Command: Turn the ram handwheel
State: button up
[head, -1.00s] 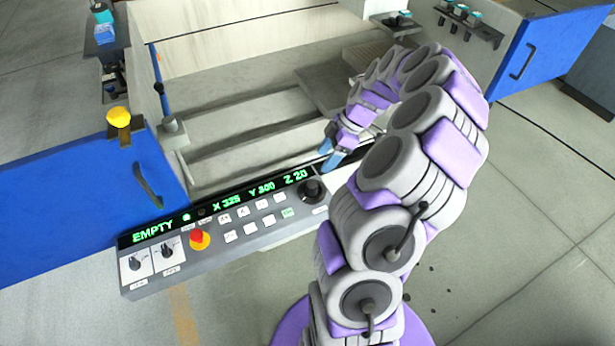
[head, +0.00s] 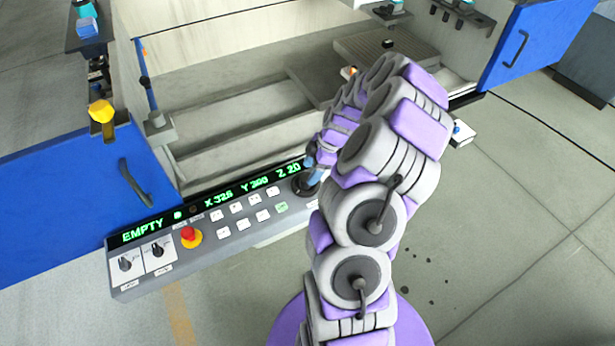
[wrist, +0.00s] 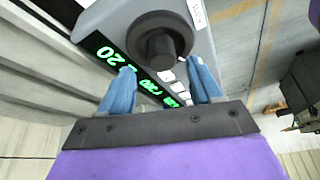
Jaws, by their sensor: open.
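The ram handwheel is a dark round knob (head: 305,183) at the right end of the control panel (head: 225,222), beside the green "Z 20" readout. It shows large in the wrist view (wrist: 160,42), just beyond my fingertips. My gripper (head: 312,168) is at the knob in the head view, partly hidden behind my own arm. In the wrist view my gripper (wrist: 163,80) has its two blue fingers apart, one on each side below the knob, with nothing between them. I cannot tell whether a finger touches the knob.
The panel has a red button (head: 190,237), several white keys and two selector knobs on its left. Another blue door (head: 535,42) is at upper right.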

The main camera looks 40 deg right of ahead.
aim_at(306, 177)
jog(key=shift+x, duration=1.7)
jog(key=shift+c, duration=0.5)
jog(key=c, duration=0.9)
jog(key=shift+c, duration=0.2)
jog(key=shift+r, duration=0.1)
